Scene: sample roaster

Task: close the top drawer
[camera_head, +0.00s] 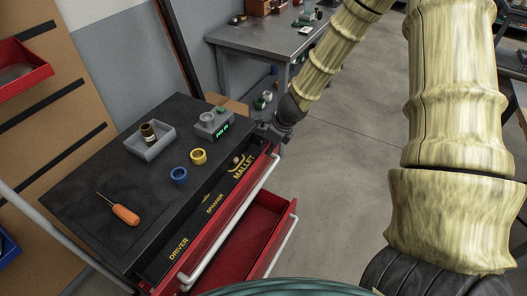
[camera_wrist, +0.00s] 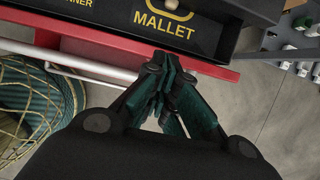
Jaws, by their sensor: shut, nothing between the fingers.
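The top drawer (camera_head: 222,213) is pulled out from the black-topped tool cart. Its red front has a pale bar handle (camera_head: 235,213), and its black insert reads DRIVER, SPANNER and MALLET. In the wrist view, the drawer's red front edge (camera_wrist: 103,50) runs across the upper part, with the MALLET section behind it. My gripper (camera_wrist: 166,68) is shut and empty, its fingertips at this red edge, right of the handle's end. Whether they touch it is unclear. In the head view, my gripper (camera_head: 275,132) is at the drawer's far end, with its fingers partly hidden.
A lower red drawer (camera_head: 262,214) also stands open below. On the cart top (camera_head: 90,190) are an orange-handled screwdriver (camera_head: 125,214), blue ring (camera_head: 179,175), yellow ring (camera_head: 198,156), grey tray (camera_head: 150,147) and scale (camera_head: 212,125). A grey bench (camera_head: 265,38) stands behind. Floor to the right is clear.

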